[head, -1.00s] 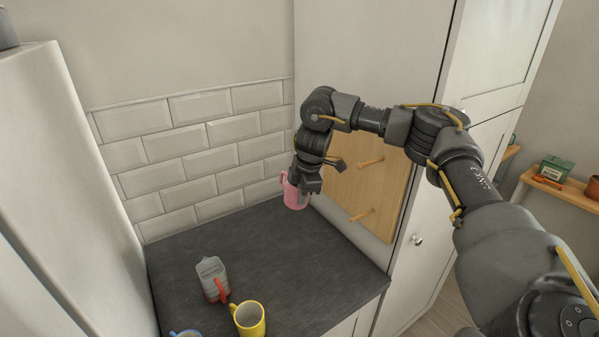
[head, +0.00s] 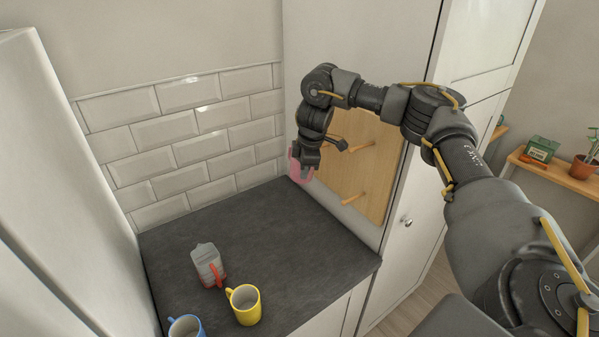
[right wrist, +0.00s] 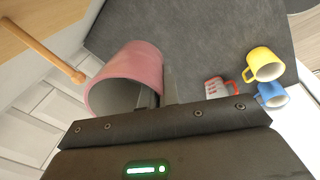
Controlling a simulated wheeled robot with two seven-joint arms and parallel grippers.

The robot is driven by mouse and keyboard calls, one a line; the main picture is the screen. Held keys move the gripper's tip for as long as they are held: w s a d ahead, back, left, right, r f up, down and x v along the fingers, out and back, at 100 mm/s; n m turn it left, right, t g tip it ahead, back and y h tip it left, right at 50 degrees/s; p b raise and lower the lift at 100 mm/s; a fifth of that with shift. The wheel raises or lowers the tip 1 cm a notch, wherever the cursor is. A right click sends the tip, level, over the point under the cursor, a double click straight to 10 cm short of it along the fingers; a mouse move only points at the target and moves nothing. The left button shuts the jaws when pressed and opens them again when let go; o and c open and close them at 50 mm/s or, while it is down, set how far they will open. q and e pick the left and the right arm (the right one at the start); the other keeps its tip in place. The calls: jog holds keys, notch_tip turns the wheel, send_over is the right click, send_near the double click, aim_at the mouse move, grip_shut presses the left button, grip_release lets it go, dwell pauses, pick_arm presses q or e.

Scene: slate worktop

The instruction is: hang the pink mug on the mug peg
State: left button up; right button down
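The pink mug (head: 302,175) is held above the back of the slate worktop, in front of the wooden peg board (head: 378,175). My right gripper (head: 306,160) is shut on the mug's wall. In the right wrist view the pink mug (right wrist: 135,68) is tilted, its open rim towards the camera, with a gripper finger (right wrist: 168,90) beside its wall. Wooden pegs stick out of the board: an upper one (head: 360,147), a lower one (head: 354,198) and one partly hidden behind my wrist. One peg (right wrist: 45,45) shows left of the mug, apart from it. My left gripper is out of view.
The worktop's (head: 290,235) middle and right are clear. A tall cabinet (head: 425,180) stands right of the board.

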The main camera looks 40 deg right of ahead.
jog(key=shift+d, duration=0.9)
jog(key=d+f, duration=0.1)
jog(key=d, duration=0.5)
jog(key=shift+s, duration=0.3)
